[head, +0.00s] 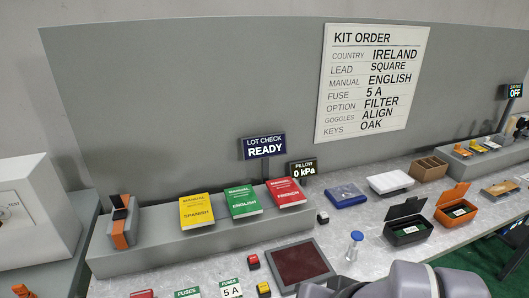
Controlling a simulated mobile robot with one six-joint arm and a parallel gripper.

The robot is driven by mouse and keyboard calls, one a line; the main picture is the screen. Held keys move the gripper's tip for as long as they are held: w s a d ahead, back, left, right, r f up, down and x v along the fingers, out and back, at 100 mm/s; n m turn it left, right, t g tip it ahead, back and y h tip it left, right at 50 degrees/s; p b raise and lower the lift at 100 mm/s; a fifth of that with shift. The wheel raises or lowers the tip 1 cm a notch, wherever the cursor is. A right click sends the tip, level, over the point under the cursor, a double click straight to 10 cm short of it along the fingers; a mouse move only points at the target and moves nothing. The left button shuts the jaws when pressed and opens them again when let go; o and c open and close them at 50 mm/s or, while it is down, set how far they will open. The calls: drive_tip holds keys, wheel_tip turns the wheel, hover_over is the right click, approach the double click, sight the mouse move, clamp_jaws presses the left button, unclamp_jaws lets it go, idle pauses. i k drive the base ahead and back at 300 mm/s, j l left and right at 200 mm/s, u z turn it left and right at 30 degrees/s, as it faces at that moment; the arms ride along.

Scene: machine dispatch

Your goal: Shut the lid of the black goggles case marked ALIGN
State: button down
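A black case (391,234) sits on the grey bench at the right. Its lid (405,208) stands raised at the back, so the case is open. Dark green lining shows inside, with a white label whose text is too small to read. Parts of my arm show at the bottom edge, in front of the black case and apart from it. My gripper is not in view.
An open orange case (451,216) stands just right of the black one. A blue box (345,196) and a white box (390,182) lie behind. A small clear bottle with a blue cap (354,246) stands left of the black case. A dark red pad (302,263) lies further left.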

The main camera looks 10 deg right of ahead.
sight(412, 205)
drive_tip(key=z, duration=1.4)
